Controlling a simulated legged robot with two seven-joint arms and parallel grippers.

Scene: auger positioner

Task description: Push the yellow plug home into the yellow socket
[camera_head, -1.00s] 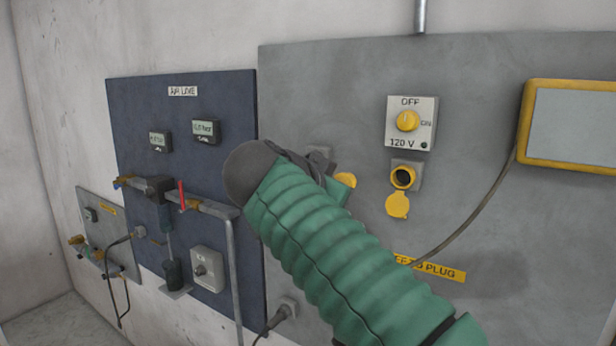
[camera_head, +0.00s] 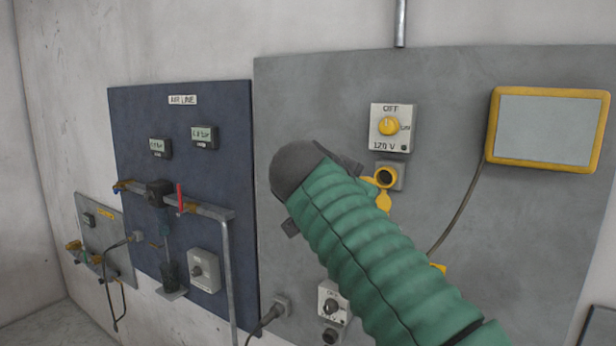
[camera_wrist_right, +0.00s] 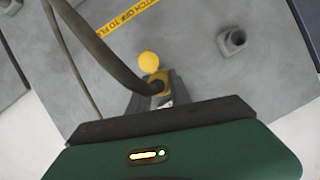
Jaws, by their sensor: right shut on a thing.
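The yellow socket (camera_head: 387,177) is on the grey panel below the 120 V switch box, its dark opening visible and its yellow cap (camera_head: 384,202) hanging under it. My right gripper is mostly hidden behind my green sleeve in the head view. In the wrist view, my right gripper (camera_wrist_right: 154,98) is shut on the yellow plug (camera_wrist_right: 160,78), just beside the cap (camera_wrist_right: 150,62). The plug's edge (camera_head: 370,181) shows immediately left of the socket opening in the head view. The gap in depth is unclear. My left gripper is out of view.
A dark cable (camera_wrist_right: 95,45) crosses the wrist view to the plug. The switch box (camera_head: 390,127) has its knob under OFF. A yellow-framed screen (camera_head: 548,130) is to the right. A grey outlet (camera_wrist_right: 232,40) is beside my gripper in the wrist view.

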